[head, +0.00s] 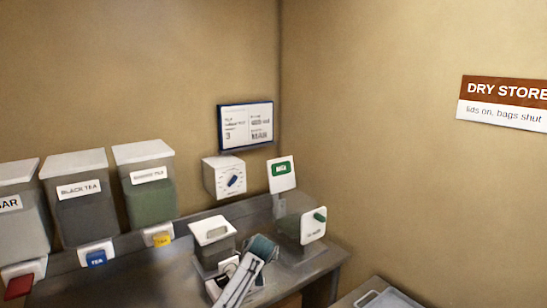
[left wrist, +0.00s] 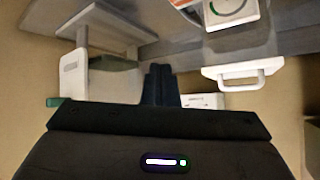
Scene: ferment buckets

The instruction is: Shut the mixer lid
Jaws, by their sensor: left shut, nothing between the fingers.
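In the head view a grey container (head: 214,252) with a white handled lid (head: 211,230) stands on the bench. The lid (left wrist: 243,77) also shows in the left wrist view, nearly edge-on, with its loop handle. I take this for the mixer, but no label on it is readable. The lid appears to lie over the container's top; whether it is fully closed I cannot tell. My left gripper (left wrist: 160,85) is shut and empty, its dark fingers beside the lid and apart from it. My right gripper is not in view.
Right of the container stands a grey-green box (head: 287,226) with a white panel and green knob (head: 320,216). Dispensers, including black tea (head: 80,215), line the left wall. A white dial box (head: 224,179) hangs behind. A handled tray (head: 385,299) is at lower right.

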